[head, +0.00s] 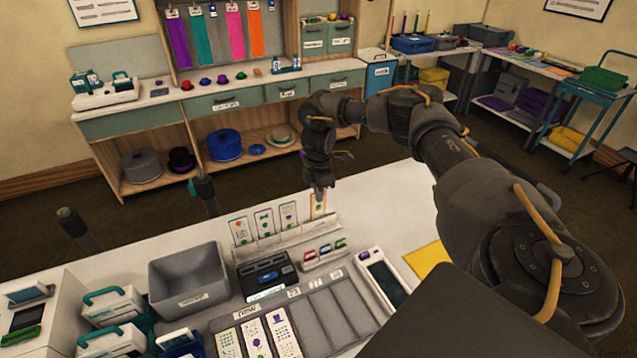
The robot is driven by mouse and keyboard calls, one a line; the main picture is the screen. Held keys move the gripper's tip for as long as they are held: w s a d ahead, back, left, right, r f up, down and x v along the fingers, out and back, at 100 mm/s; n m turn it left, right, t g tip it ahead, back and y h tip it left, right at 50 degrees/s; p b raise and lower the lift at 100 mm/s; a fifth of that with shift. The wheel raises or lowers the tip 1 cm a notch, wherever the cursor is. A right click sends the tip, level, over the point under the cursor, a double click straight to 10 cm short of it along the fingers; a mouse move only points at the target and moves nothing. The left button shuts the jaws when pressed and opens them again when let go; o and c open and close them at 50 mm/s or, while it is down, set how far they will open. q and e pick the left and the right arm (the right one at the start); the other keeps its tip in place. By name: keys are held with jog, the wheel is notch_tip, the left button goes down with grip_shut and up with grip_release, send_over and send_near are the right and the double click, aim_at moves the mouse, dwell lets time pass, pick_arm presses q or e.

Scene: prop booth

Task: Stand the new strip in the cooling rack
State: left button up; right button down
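The cooling rack (290,243) is a long pale holder on the white counter. Three printed white strips stand upright in it: one at the left (240,231), one in the middle (264,222) and one further right (289,214). A strip with an orange edge (318,209) is upright at the rack's right end. My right gripper (318,193) points down at its top and appears shut on it. I cannot tell whether its lower edge is in a slot or just above. My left gripper is not in view.
A grey tray (303,291) holds several printed strips at its left and has bare slots at its right. A dark device (267,277), a grey bin (190,276), a handheld device (384,280) and a yellow sheet (428,258) surround the rack. The counter behind the rack is clear.

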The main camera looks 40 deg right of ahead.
jog(key=shift+f, duration=0.15)
jog(key=c, duration=1.6)
grip_release()
jog(key=shift+r, duration=0.25)
notch_tip(320, 180, up, 10)
jog(key=shift+r+b, duration=0.2)
jog(key=shift+b, duration=0.15)
